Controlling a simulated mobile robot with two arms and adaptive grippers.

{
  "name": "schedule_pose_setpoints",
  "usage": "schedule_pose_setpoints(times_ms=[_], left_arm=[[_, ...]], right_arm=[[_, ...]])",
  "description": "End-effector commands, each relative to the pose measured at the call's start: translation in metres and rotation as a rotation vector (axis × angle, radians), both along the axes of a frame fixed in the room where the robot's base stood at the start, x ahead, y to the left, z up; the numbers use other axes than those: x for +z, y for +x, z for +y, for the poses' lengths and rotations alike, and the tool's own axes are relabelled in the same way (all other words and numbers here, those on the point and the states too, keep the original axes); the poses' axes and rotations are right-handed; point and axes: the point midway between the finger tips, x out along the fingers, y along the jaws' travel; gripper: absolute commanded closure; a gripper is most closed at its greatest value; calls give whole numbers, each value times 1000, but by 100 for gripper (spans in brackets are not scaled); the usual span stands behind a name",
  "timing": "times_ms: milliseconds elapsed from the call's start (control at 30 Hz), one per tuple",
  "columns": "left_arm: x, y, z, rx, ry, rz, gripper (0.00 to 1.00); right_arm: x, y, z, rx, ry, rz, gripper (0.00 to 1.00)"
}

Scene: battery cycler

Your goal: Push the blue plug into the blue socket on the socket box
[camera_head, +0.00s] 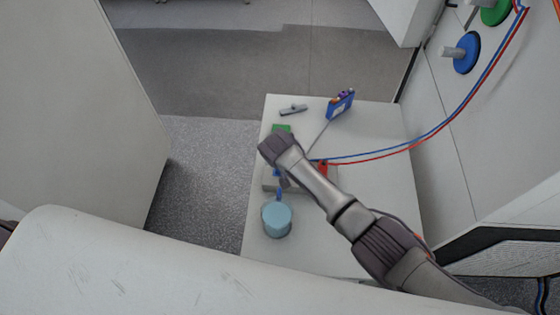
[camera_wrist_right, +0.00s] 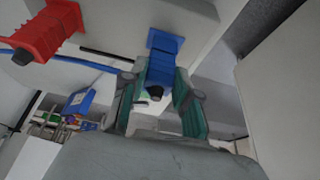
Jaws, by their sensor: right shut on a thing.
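My right arm reaches over the white table (camera_head: 385,180) from the lower right, and its gripper (camera_head: 284,181) points down beside the pale grey socket box (camera_head: 270,184). In the right wrist view the gripper's green-padded fingers (camera_wrist_right: 160,100) close on the blue plug (camera_wrist_right: 165,58), one on each side. A red connector (camera_wrist_right: 45,30) is to the left of it, apart from the fingers. In the head view red also shows at the box's right (camera_head: 322,169). The arm hides much of the box. I cannot tell whether the plug sits in the blue socket. My left gripper is out of view.
A light-blue cup (camera_head: 276,221) stands near the box. A blue case (camera_head: 340,105) and a small grey item (camera_head: 293,110) lie at the far table end. Blue and red cables (camera_head: 440,122) run to the cycler cabinet (camera_head: 500,130) on the right.

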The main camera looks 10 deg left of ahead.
Motion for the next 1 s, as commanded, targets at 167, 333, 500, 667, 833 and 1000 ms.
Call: schedule_pose_setpoints(times_ms=[167, 333, 500, 667, 833, 1000], left_arm=[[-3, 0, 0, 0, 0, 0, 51], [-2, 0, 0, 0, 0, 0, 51], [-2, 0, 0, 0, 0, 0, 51], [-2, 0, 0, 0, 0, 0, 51], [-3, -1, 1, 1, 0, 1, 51], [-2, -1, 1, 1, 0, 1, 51]], right_arm=[[-3, -1, 2, 1, 2, 0, 100], [-3, -1, 2, 2, 2, 0, 100], [-2, -1, 3, 2, 3, 0, 46], [-2, -2, 4, 3, 4, 1, 40], [-2, -2, 4, 3, 5, 2, 40], [-2, -2, 5, 4, 6, 2, 40]])
